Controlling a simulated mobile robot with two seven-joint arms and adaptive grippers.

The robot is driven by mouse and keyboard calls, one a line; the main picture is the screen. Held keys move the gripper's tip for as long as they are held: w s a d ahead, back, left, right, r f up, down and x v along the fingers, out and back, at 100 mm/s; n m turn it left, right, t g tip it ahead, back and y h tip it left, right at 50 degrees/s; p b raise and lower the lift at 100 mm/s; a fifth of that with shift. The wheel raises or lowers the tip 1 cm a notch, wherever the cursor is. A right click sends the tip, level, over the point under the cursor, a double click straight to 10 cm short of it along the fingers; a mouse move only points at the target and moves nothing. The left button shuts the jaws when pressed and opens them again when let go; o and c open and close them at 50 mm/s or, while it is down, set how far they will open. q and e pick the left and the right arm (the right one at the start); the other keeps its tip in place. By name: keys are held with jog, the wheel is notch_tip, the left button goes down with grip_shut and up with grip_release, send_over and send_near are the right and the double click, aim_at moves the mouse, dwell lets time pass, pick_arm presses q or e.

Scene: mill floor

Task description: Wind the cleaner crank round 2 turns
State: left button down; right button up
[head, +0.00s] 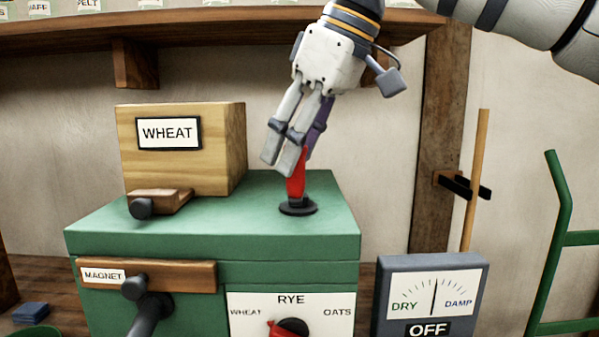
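A green machine (215,245), apparently the cleaner, stands in the middle. At its front left a dark grey bar (146,315) juts toward me and runs off the bottom edge; it may be the crank, but its end is out of view. A red upright handle (296,182) stands on a round black base (298,207) on the machine's top. My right gripper (295,158) points down over this handle, with its fingers on both sides of it; it looks shut on its upper part, which the fingers partly hide. My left gripper is not in view.
A wooden WHEAT box (220,150) stands on the machine's top left. A MAGNET drawer (190,275) and a RYE/WHEAT/OATS dial (292,328) are on the front. A DRY/DAMP meter (432,262) reading OFF, a wooden stick (476,190) and a green frame (560,200) stand at right.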

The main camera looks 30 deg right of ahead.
notch_tip(320, 180, up, 9)
jog(key=shift+r, duration=0.1)
dwell(0.7)
